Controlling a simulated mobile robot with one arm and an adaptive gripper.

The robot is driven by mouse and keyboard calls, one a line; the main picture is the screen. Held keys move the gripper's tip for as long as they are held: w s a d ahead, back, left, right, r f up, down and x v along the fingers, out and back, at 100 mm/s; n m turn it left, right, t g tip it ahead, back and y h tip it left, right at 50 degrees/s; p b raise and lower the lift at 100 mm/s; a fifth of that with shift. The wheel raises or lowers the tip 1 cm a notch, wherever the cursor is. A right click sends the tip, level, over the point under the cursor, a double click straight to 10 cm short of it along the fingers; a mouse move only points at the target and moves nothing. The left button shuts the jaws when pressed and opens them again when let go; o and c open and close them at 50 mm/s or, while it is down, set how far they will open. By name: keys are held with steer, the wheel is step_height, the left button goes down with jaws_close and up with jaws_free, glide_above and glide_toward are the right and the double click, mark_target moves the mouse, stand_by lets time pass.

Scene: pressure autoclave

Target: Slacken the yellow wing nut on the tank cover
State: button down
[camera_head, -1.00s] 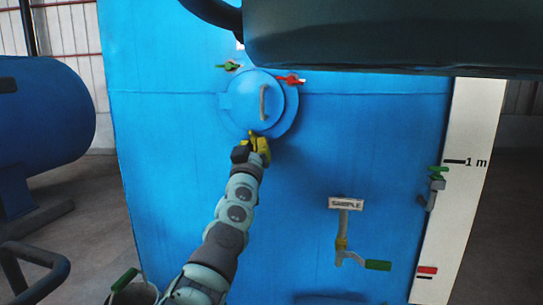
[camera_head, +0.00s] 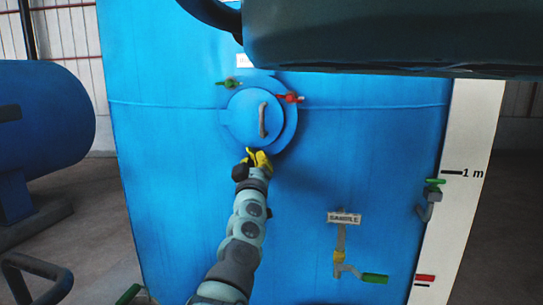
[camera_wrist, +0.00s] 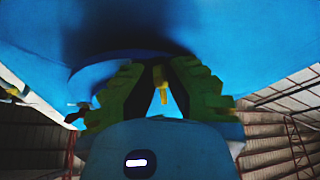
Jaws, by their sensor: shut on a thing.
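The round blue tank cover (camera_head: 253,121) with a grey handle is on the front of the blue tank. My gripper (camera_head: 257,157) is at the cover's lower edge, its yellow fingers pointing up. In the wrist view the yellow wing nut (camera_wrist: 162,86) shows between the two green-yellow fingers of my gripper (camera_wrist: 160,92). The fingers are shut on it, though the exact contact is dark and partly hidden. In the head view the nut is hidden by the fingers.
The sample valve (camera_head: 345,267) with a green lever is at lower right. Another green valve (camera_head: 430,199) is by the white level scale (camera_head: 470,150).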

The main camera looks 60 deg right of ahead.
steer(key=shift+f, duration=0.4)
steer(key=c, duration=1.4)
jaws_free()
steer(key=shift+d+r, duration=0.1)
steer(key=shift+d, duration=0.05)
steer(key=o, duration=0.5)
steer(key=shift+r, duration=0.25)
steer(key=v, duration=1.2)
steer(key=shift+o, duration=0.3)
steer(key=shift+r, duration=0.1)
